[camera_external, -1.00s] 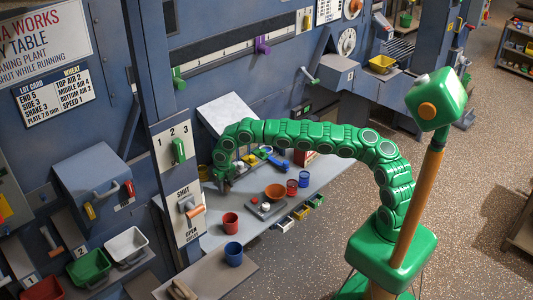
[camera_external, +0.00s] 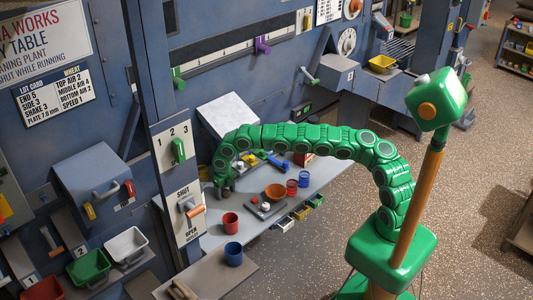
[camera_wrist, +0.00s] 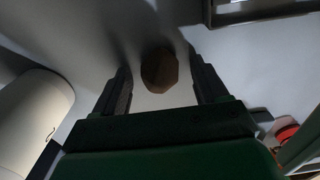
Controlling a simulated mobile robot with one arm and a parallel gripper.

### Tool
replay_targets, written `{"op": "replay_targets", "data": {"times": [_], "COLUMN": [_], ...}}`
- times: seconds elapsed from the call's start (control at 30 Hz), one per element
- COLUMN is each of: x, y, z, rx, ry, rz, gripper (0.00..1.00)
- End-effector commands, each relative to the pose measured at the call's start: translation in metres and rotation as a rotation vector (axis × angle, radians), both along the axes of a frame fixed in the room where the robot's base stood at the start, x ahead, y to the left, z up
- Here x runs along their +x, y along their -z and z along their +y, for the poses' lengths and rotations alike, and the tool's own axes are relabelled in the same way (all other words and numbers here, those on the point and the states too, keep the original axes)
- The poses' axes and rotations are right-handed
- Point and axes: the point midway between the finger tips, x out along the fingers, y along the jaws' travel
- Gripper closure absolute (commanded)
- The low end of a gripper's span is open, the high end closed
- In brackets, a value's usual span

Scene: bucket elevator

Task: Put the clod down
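The clod (camera_wrist: 159,70) is a small brown faceted lump in the wrist view. It shows between the tips of my gripper (camera_wrist: 162,88), on or just above a pale grey surface. The two dark fingers stand apart, with a visible gap on each side of the clod, so the gripper looks open. In the external view my gripper (camera_external: 222,187) is low over the left part of the grey bench (camera_external: 325,178). The clod cannot be made out there, hidden by my arm or too small.
A red cup (camera_external: 230,222), a blue cup (camera_external: 233,253), an orange bowl (camera_external: 275,191) and a small scale-like device (camera_external: 264,208) stand right and in front of my gripper. A large pale rounded object (camera_wrist: 30,110) is close on the left in the wrist view. A sloped white board (camera_external: 228,115) stands behind.

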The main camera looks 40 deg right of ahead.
Motion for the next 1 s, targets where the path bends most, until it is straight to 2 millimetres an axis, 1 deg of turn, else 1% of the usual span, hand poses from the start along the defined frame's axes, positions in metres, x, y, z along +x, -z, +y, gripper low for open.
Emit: {"op": "replay_targets", "data": {"times": [0.27, 0.37, 0.47, 0.8, 0.9, 1.0], "x": [0.000, 0.001, 0.002, 0.001, 0.001, 0.001], "y": [-0.002, -0.009, -0.023, -0.085, -0.100, -0.110], "z": [0.000, 0.000, -0.001, 0.000, 0.000, 0.000], "rx": [0.000, 0.001, 0.001, 0.002, 0.002, 0.001], "ry": [0.000, 0.000, 0.001, -0.001, -0.001, 0.000], "rz": [-0.001, -0.003, -0.005, -0.003, -0.003, -0.001], "gripper": [0.27, 0.27, 0.27, 0.27, 0.27, 0.27]}}
